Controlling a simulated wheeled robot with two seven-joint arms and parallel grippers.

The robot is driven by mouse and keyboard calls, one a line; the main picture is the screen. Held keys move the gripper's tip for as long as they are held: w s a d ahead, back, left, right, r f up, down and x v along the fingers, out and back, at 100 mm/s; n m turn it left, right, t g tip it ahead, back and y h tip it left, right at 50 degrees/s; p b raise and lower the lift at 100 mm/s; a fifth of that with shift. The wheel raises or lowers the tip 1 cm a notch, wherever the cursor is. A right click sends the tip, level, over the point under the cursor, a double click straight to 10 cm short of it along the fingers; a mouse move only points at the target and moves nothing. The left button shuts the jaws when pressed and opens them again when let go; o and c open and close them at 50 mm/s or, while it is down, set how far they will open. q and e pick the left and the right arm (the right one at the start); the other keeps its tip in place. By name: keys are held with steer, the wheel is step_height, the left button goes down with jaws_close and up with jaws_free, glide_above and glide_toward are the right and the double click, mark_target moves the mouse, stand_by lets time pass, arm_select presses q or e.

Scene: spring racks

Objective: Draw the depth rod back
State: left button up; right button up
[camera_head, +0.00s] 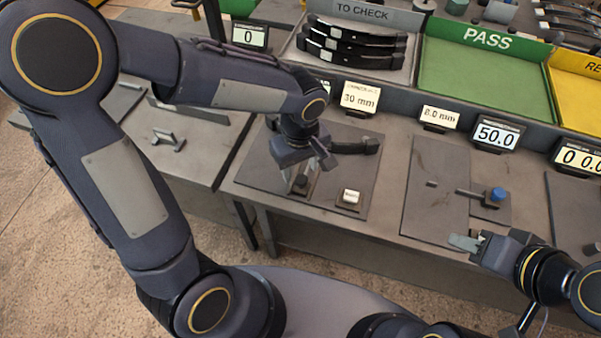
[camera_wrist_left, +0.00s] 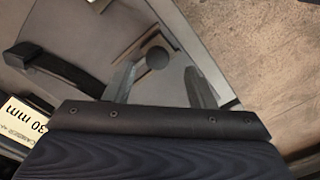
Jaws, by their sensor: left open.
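My left gripper (camera_head: 301,178) points down over a dark plate (camera_head: 262,174) on the bench, below the 30 mm sign. In the left wrist view its two fingers (camera_wrist_left: 160,84) are apart, with a dark round knob (camera_wrist_left: 157,57) showing between and beyond them. I cannot tell whether they touch it or whether this knob belongs to the depth rod. A thin rod (camera_head: 469,193) with a blue knob (camera_head: 497,194) lies level on another plate to the right. My right gripper (camera_head: 463,242) is low in front of that plate; its finger gap is unclear.
A curved black arm (camera_head: 357,147) stands close beside my left gripper; it also shows in the left wrist view (camera_wrist_left: 62,70). A small white-topped block (camera_head: 349,197) is nearby. Signs and displays (camera_head: 496,134) line the bench back, before the green PASS tray (camera_head: 487,84).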

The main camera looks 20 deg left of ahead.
arm_select(q)
steer(key=shift+r, duration=1.8)
steer(key=shift+s+a+r, duration=0.15)
steer(key=shift+a+r, duration=0.05)
steer(key=shift+a, duration=0.05)
steer(key=s+a+r+m+t+h, duration=0.3)
steer(key=s+a+r+m+t, duration=0.2)
steer(key=s, duration=0.7)
steer(key=a+m, duration=0.2)
steer(key=a, duration=0.1)
steer(key=shift+s+a+t+h, duration=0.25)
steer(key=shift+a+t+h, duration=0.05)
steer(key=shift+a+h, duration=0.1)
